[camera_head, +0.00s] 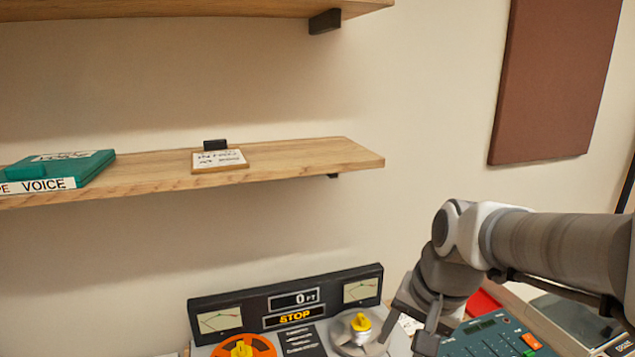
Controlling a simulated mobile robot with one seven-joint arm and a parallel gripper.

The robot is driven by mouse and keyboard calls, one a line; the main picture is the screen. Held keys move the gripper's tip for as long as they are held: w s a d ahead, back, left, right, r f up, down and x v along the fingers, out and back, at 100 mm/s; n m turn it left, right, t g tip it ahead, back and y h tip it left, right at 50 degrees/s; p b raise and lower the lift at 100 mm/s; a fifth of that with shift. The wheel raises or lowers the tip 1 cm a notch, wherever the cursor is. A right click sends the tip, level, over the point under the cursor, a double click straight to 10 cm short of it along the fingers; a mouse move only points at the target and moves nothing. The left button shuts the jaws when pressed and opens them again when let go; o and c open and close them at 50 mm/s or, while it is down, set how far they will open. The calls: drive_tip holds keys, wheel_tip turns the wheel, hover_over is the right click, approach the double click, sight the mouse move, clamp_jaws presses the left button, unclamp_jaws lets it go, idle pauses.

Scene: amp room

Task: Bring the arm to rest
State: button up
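My arm reaches in from the right edge, and its wrist bends down toward my gripper (418,322). The gripper points down beside the right end of a tape machine (325,338). No object shows in the gripper, but its fingertips are small and partly hidden, so I cannot tell whether it is open or shut. The tape machine has an orange reel (243,348) on the left and a grey reel (360,338) on the right. Its displays read "0 FT" and "STOP".
A wooden shelf (310,157) holds a teal box (92,166) marked VOICE and a small labelled card (220,160). Another shelf (180,8) is above. A teal control panel (490,338) and a red item (481,303) lie near my gripper. A brown panel (553,80) hangs at right.

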drive_tip(key=s+d+r+n+t+h, duration=0.1)
drive_tip(key=s+r+n+t, duration=0.1)
drive_tip(key=s+n, duration=0.4)
drive_tip(key=s+r, duration=0.1)
drive_tip(key=s, duration=0.2)
drive_tip(key=shift+s+d+r+t+h, duration=0.15)
drive_tip(key=shift+s+r+t+h, duration=0.05)
drive_tip(key=shift+s+t+h, duration=0.15)
